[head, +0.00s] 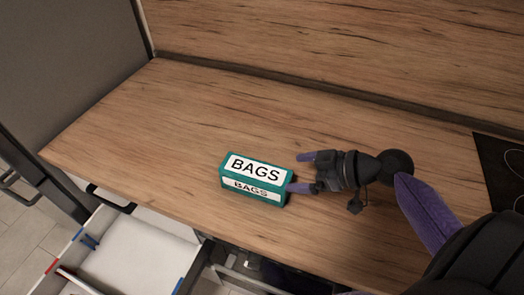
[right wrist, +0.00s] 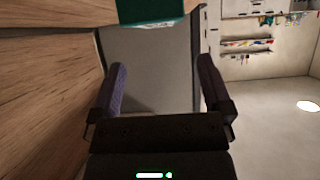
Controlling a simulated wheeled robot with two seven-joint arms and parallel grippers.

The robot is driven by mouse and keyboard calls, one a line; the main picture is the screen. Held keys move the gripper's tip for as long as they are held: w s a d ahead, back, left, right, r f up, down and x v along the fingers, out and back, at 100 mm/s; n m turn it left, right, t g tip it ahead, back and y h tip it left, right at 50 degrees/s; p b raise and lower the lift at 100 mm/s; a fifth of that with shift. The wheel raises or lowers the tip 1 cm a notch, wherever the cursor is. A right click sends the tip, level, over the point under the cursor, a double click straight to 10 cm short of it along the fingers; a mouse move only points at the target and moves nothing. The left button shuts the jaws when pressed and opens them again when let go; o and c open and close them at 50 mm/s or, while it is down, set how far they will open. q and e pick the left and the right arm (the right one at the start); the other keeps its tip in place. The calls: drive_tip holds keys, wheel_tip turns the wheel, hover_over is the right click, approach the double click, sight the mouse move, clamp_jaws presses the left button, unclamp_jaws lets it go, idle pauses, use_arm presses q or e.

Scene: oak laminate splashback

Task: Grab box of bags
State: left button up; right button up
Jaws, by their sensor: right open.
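The box of bags (head: 256,178) is a teal box with white "BAGS" labels on its top and front. It lies on the wooden counter in the middle of the head view. My right gripper (head: 300,172) is open, just to the right of the box, with its fingers pointing left towards it. The nearer finger is at or very close to the box's right end; I cannot tell if they touch. In the right wrist view, the box (right wrist: 150,10) shows as a teal patch at the top edge, beyond the spread fingers (right wrist: 165,85), with nothing between them. My left gripper is not in view.
The wooden counter (head: 150,120) is clear around the box. A wooden splashback (head: 340,40) rises behind it. A dark hob (head: 500,165) is at the right edge. An open white drawer (head: 135,262) with a few items juts out below the front left edge. A grey panel (head: 70,60) stands at left.

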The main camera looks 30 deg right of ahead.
sight(261, 171)
drive_tip(key=x, duration=1)
drive_tip(key=shift+w+d+r+b, duration=0.1)
drive_tip(key=shift+d+b, duration=0.05)
drive_tip(key=shift+b, duration=0.25)
drive_tip(key=shift+r, duration=0.1)
drive_tip(key=c, duration=1.3)
